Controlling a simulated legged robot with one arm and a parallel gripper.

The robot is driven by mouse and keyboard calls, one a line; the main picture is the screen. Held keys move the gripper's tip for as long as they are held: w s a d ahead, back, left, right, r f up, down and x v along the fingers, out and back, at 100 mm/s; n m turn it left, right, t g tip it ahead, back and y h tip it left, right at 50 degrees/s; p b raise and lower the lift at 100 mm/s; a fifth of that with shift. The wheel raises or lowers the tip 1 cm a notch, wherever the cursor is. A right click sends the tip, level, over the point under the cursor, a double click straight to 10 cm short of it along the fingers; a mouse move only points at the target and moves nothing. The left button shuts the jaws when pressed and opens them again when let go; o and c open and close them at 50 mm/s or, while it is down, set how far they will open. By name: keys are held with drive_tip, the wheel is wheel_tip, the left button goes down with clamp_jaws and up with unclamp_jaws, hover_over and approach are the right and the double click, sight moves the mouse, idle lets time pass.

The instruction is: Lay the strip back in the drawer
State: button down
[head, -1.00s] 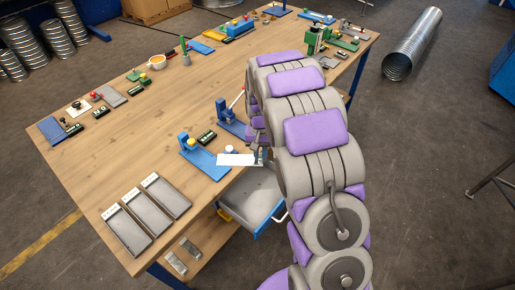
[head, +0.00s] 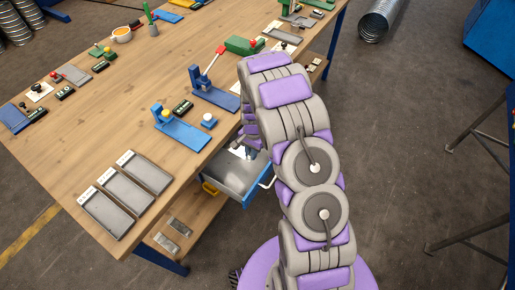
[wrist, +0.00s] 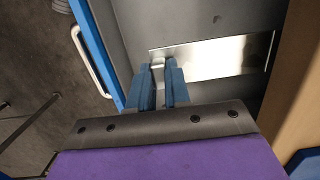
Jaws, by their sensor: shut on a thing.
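The open drawer (head: 230,178) juts out from under the table's front edge, with a grey floor and blue sides. It also fills much of the wrist view (wrist: 200,22). The strip (wrist: 222,59) is a shiny flat metal plate inside the drawer, low over or on its floor; I cannot tell which. My gripper (wrist: 162,66) has its blue fingers closed on the strip's left end. In the head view the strip (head: 240,152) shows only as a small bright patch beside my gripper, mostly hidden by my arm.
The drawer's pale handle (wrist: 92,58) is on its outer side. The wooden table (head: 110,130) stands above the drawer. On it are grey trays (head: 127,193), a blue stand (head: 180,128) and another blue fixture (head: 213,92). A lower shelf (head: 195,222) holds metal blocks.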

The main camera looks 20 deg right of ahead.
sight(249, 168)
drive_tip(key=shift+w+a+f, duration=0.25)
drive_tip(key=shift+a+f, duration=0.05)
drive_tip(key=shift+a, duration=0.15)
drive_tip(key=shift+d+f, duration=0.3)
drive_tip(key=shift+f, duration=0.1)
drive_tip(key=shift+a+f+b, duration=0.25)
drive_tip(key=shift+f+b, duration=0.2)
drive_tip(key=shift+f, duration=0.45)
drive_tip(key=shift+a+f+b, duration=0.25)
drive_tip(key=shift+f+b, duration=0.15)
drive_tip(key=shift+f, duration=0.45)
drive_tip(key=shift+d+f, duration=0.15)
drive_tip(key=shift+f, duration=0.7)
drive_tip(key=shift+d+f, duration=0.15)
drive_tip(key=shift+f, duration=0.65)
drive_tip(key=shift+a, duration=0.15)
drive_tip(key=c, duration=1.4)
unclamp_jaws()
drive_tip(key=o, duration=1)
drive_tip(key=shift+c, duration=0.2)
drive_tip(key=shift+r+p, duration=1.15)
drive_tip(key=shift+r, duration=2.4)
